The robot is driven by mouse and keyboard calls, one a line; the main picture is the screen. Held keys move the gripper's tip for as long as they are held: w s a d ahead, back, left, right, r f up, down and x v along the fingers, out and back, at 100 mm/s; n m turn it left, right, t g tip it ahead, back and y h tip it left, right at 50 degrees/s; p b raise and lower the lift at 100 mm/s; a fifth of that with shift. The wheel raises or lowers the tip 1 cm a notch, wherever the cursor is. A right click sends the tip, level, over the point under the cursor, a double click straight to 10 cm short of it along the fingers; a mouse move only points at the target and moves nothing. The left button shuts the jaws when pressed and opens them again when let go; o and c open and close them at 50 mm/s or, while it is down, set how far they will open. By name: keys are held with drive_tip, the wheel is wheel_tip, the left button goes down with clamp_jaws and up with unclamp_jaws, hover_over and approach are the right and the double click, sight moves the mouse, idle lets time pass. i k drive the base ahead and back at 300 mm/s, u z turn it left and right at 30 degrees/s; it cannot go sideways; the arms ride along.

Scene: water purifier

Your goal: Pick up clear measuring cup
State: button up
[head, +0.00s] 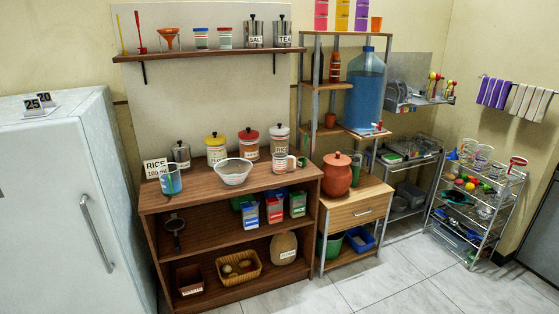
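A clear cup with bluish-green marks (171,182) stands upright at the front left corner of the wooden cabinet top. It looks like a measuring cup, but its markings are too small to read. A smaller pale cup (280,163) stands farther right on the same top, in front of a jar; I cannot tell whether it is also a measuring cup. My gripper is not in view.
The wooden cabinet (240,205) also bears a pale bowl (232,172), a sign reading RICE 100 mL (156,168) and several lidded jars. A white fridge (60,200) stands at left. A brown clay pot (337,175) is at right. The tiled floor (400,290) in front is clear.

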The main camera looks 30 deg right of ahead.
sight(280, 159)
drive_tip(key=u, duration=0.05)
drive_tip(key=i, duration=1)
drive_tip(key=u, duration=0.25)
